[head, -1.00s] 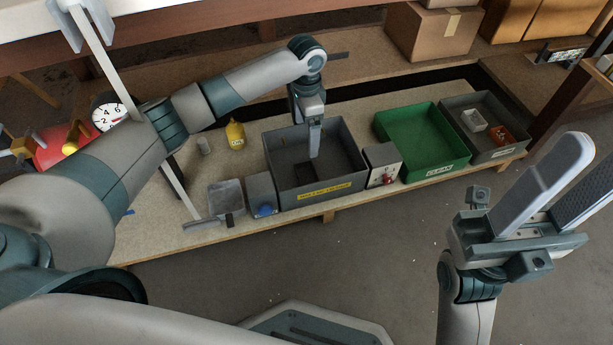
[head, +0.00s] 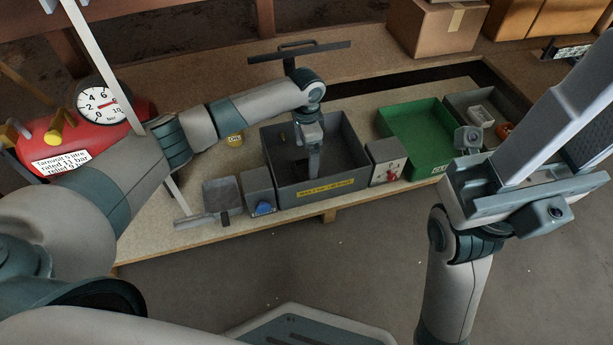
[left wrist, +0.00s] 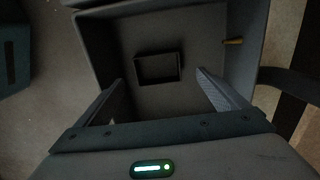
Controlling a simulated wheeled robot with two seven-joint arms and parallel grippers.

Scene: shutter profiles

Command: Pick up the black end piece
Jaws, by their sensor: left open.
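The black end piece (left wrist: 158,68) shows in the left wrist view as a small dark rectangular frame on the floor of a grey bin (left wrist: 125,32). My left gripper (left wrist: 157,77) is open, its fingers apart on either side of the piece in that view; I cannot tell its height above it. In the head view my left gripper (head: 314,168) points down into the grey bin (head: 347,150) with the yellow label. There the piece is not clearly visible behind the gripper. My right gripper (head: 580,110) is raised at the right, open and empty.
The grey bin's walls surround my left gripper. A small brown peg-like thing (left wrist: 233,42) shows by its wall. A box with a red knob (head: 387,163) and a green bin (head: 412,128) stand to the right, a blue-marked box (head: 259,192) to the left. A red tank (head: 65,140) is at left.

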